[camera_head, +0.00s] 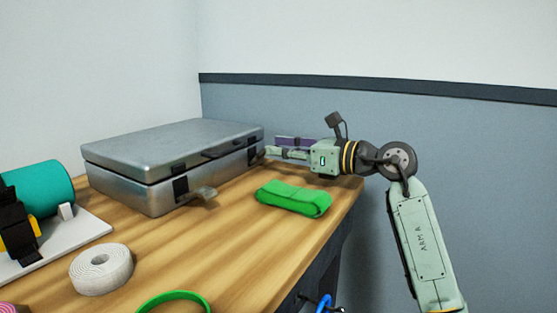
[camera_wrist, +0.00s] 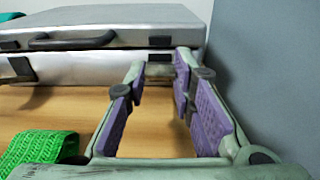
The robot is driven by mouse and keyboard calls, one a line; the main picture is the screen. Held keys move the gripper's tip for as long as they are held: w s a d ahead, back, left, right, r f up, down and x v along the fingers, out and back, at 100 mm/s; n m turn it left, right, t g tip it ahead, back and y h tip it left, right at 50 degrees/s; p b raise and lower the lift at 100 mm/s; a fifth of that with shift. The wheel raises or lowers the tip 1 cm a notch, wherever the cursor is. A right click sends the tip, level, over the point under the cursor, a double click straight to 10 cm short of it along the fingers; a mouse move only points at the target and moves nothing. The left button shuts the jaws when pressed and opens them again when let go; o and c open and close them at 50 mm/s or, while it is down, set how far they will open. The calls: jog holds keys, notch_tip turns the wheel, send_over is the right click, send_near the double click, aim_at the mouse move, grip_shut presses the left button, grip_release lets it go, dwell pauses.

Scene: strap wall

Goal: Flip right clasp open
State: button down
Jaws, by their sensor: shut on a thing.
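A closed grey metal case (camera_head: 170,150) lies on the wooden table. Its right clasp (camera_wrist: 159,70) is at the right end of the front face, between my fingertips in the wrist view. In the head view my gripper (camera_head: 269,151) reaches in from the right and its fingers mostly hide this clasp's tab. My gripper, also in the wrist view (camera_wrist: 161,76), is shut on the right clasp. The left clasp (camera_head: 204,193) has its metal tab sticking out from the case front. Its black plate also shows in the wrist view (camera_wrist: 22,69).
A folded green strap (camera_head: 293,198) lies in front of my gripper. A white tape roll (camera_head: 101,269), a green band (camera_head: 174,300) and a teal roll (camera_head: 38,187) are nearer or to the left. A grey-blue wall (camera_wrist: 265,70) stands close on my gripper's right.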

jog(key=shift+s+d+f+y+b, duration=0.1)
jog(key=shift+f+y+b, duration=0.25)
jog(key=shift+b, duration=0.2)
jog(key=c, duration=1.4)
grip_release()
jog(key=shift+o, duration=0.2)
jog(key=v, duration=1.2)
jog(key=shift+s+f, duration=0.1)
jog(key=shift+f, duration=0.1)
